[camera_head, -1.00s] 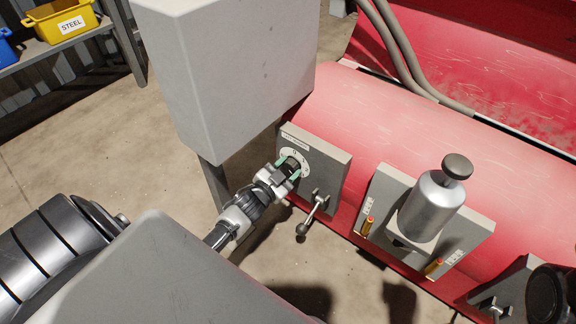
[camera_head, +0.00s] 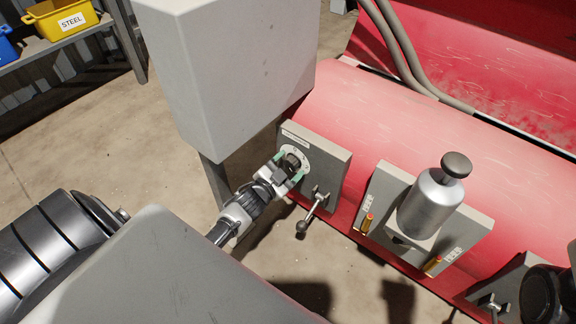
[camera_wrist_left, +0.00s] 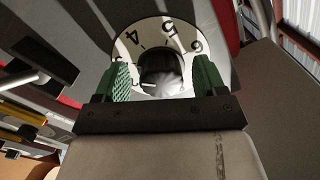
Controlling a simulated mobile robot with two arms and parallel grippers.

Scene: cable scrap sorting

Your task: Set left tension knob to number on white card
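The left tension knob (camera_head: 292,161) is a dark round knob on a white numbered dial, fixed to a grey plate (camera_head: 325,164) on the red machine. In the left wrist view the knob (camera_wrist_left: 160,68) sits in the middle of the dial (camera_wrist_left: 187,33), where 4, 5 and 6 can be read. My left gripper (camera_head: 288,167) is open at the knob. Its green fingers stand on either side, with gaps to the knob in the wrist view. The knob's pointer is not clear. I see no white card with a readable number.
A small lever (camera_head: 308,220) sticks out below the dial plate. A grey box (camera_head: 235,75) on a post stands close to the left. A silver cylinder (camera_head: 428,205) with a dark cap is on the middle plate. A yellow STEEL bin (camera_head: 62,18) is on a shelf.

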